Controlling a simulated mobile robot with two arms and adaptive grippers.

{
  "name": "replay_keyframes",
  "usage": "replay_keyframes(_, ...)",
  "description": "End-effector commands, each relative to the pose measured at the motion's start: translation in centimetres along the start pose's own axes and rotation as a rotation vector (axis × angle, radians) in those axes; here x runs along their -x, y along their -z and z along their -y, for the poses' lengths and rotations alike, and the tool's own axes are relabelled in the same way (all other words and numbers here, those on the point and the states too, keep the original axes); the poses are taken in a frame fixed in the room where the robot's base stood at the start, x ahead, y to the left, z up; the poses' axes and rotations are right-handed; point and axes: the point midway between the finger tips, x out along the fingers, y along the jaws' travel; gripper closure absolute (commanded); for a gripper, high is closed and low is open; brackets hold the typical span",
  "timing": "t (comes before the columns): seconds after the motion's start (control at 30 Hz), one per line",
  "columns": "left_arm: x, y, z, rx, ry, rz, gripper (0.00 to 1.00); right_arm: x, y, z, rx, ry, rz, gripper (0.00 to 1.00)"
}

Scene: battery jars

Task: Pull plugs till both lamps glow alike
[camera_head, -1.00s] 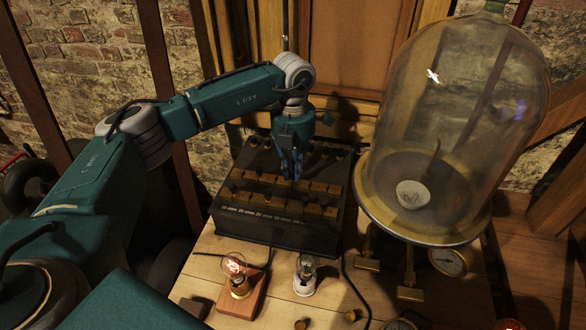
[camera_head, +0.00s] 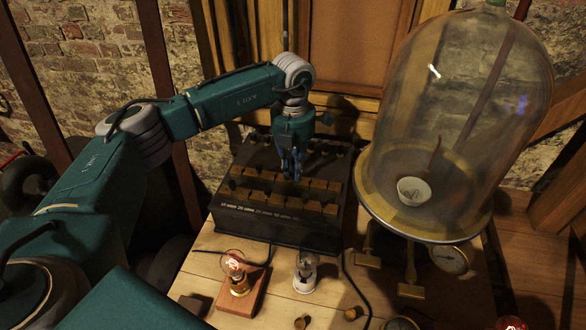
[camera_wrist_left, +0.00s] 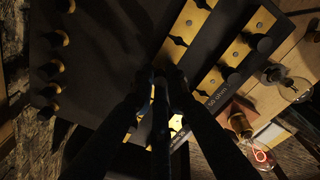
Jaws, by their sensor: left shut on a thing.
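The black resistance box (camera_head: 270,232) has brass bars along its top, dark plug knobs and a row of ohm labels. My left gripper (camera_head: 292,172) points down over the middle of the brass rows. Its fingers (camera_wrist_left: 160,80) are shut on a plug, which they mostly hide; I cannot tell whether it is seated or lifted. The left lamp (camera_head: 236,268) stands on a wooden block, its filament glowing red. The right lamp (camera_head: 305,270), in a white holder, looks clear with no plain glow. Both lamps show in the wrist view, one red (camera_wrist_left: 262,155), one clear (camera_wrist_left: 294,88). My right gripper is out of view.
A large glass bell jar (camera_head: 460,110) on a brass-footed stand, with a white cup (camera_head: 413,191) inside, rises close on the right. A gauge (camera_head: 449,259) hangs below it. Small brass pieces (camera_head: 352,314) lie at the table's front. Dark cables cross the table (camera_head: 205,260).

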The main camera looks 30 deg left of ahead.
Motion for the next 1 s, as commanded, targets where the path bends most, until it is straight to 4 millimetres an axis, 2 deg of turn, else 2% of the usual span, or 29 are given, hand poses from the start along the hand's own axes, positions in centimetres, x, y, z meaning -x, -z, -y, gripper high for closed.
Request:
replay_keyframes(0.07,0.0,0.0,0.0,0.0,0.0,0.0,1.0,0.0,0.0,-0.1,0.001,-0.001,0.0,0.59)
replay_keyframes(0.1,0.0,0.0,0.0,0.0,0.0,0.0,0.78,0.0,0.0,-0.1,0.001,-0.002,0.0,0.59)
replay_keyframes(0.17,0.0,0.0,0.0,0.0,0.0,0.0,0.67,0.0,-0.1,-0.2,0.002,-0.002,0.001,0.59)
replay_keyframes(0.2,0.0,0.0,0.0,0.0,0.0,0.0,0.64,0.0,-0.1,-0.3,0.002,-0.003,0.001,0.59)
replay_keyframes(0.47,0.1,0.0,0.0,0.0,0.0,0.0,0.64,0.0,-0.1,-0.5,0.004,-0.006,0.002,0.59)
replay_keyframes(0.57,0.7,-0.1,0.0,0.0,0.0,0.002,0.64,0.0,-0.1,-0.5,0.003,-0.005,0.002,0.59)
replay_keyframes(0.67,2.0,-0.1,0.0,0.0,0.0,0.003,0.64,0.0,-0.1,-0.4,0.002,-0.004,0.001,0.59)
replay_keyframes(1.0,9.1,-0.1,0.0,0.0,-0.001,0.004,0.64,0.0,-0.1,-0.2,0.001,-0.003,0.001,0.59)
